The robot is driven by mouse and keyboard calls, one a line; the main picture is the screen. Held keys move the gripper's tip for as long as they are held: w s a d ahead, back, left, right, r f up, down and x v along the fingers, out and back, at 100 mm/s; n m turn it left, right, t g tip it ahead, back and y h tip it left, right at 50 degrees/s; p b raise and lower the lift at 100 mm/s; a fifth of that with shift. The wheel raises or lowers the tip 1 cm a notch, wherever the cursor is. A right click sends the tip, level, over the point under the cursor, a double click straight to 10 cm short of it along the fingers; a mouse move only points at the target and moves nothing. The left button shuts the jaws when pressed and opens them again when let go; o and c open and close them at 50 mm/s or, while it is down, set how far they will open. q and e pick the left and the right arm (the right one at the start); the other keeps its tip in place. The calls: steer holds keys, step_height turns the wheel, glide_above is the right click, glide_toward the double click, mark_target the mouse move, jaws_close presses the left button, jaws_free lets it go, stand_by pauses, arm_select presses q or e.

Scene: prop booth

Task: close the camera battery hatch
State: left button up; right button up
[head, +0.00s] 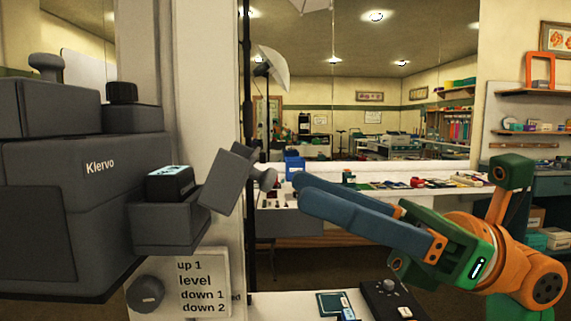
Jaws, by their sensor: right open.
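The grey camera (85,170), marked "Klervo", fills the left side of the head view. A box-like battery compartment (170,236) juts from its right side. A black battery (171,184) with a pale blue top sits in it, its upper part showing above the rim. The grey hatch (227,180) stands open, tilted up and out to the right of the compartment, with a round knob (265,180) on its outer side. My right gripper (305,197) is open and empty, its blue fingers pointing left, right of the knob and apart from it. My left gripper is out of view.
A dial (147,293) and a label plate (200,283) reading "up 1, level, down 1, down 2" are below the compartment. A thin black pole stands behind the hatch. A counter (400,196) with small items runs behind my right gripper. Small devices lie below it.

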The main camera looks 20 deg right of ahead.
mark_target(245, 177)
steer(key=x, duration=0.3)
steer(key=shift+f, duration=0.1)
steer(key=shift+d, duration=0.1)
steer(key=shift+c, duration=0.2)
